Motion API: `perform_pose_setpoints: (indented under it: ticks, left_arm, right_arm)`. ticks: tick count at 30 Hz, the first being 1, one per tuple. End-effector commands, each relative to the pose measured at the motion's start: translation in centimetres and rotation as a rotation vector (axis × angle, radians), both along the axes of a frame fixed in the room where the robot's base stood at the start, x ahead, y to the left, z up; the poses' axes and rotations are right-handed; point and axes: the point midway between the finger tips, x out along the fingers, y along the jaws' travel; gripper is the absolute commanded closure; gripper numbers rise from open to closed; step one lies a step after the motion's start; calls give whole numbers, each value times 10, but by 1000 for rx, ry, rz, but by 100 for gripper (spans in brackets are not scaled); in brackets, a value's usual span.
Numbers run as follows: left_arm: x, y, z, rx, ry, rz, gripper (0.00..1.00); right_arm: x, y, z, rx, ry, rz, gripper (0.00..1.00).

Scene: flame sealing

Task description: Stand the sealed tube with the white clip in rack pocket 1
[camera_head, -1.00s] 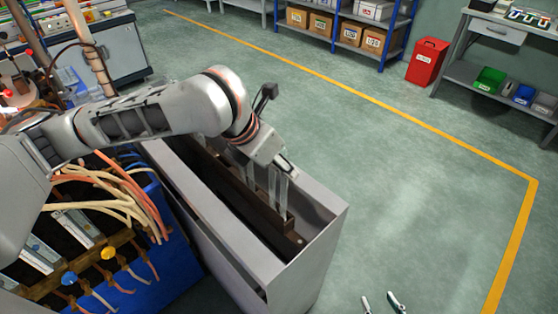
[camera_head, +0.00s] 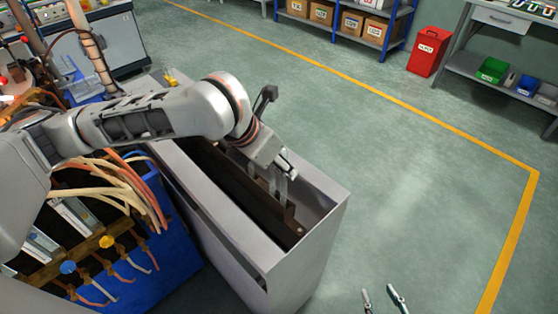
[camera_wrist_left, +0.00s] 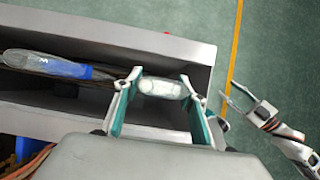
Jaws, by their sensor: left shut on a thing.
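My left gripper (camera_head: 284,168) is over the near end of a dark rack (camera_head: 240,189) inside a grey open-topped box. In the left wrist view its teal-padded fingers (camera_wrist_left: 160,84) are shut on a clear tube with a whitish end (camera_wrist_left: 161,89). In the head view the tube (camera_head: 282,188) hangs roughly upright below the fingers, at the rack. Whether its lower end is in a pocket, and which, I cannot tell. A clear tube with a blue clip (camera_wrist_left: 62,67) is left of the fingers. My right gripper (camera_head: 381,297) is open and empty, right of the box.
The grey box (camera_head: 325,184) has high walls close around the rack. A blue bench (camera_head: 165,245) with hoses and cables stands left of it. The floor to the right is clear, with a red bin (camera_head: 428,52) and shelving far behind.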

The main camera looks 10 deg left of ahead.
Motion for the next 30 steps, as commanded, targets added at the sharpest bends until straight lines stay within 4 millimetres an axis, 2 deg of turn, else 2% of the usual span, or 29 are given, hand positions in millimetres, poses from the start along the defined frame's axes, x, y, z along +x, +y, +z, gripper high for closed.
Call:
perform_pose_setpoints:
  ticks: [7,8,9,10,22,26,30]
  left_arm:
    - [-1,0,-1,0,2,0,82]
    - [-1,0,-1,0,2,0,54]
    - [0,0,-1,0,2,0,44]
    - [0,0,-1,0,2,0,40]
    - [-1,1,3,0,-1,0,40]
    - [-7,5,17,0,-5,-1,40]
    - [-17,13,42,0,-7,0,40]
  right_arm:
    - [1,0,2,0,-3,0,60]
    - [1,0,2,0,-3,0,60]
    - [1,0,2,0,-3,0,60]
    - [1,0,2,0,-3,0,60]
    - [-2,-1,-3,-4,6,0,60]
    - [-1,-1,-2,-2,4,0,60]
    - [-1,0,-1,-1,3,0,60]
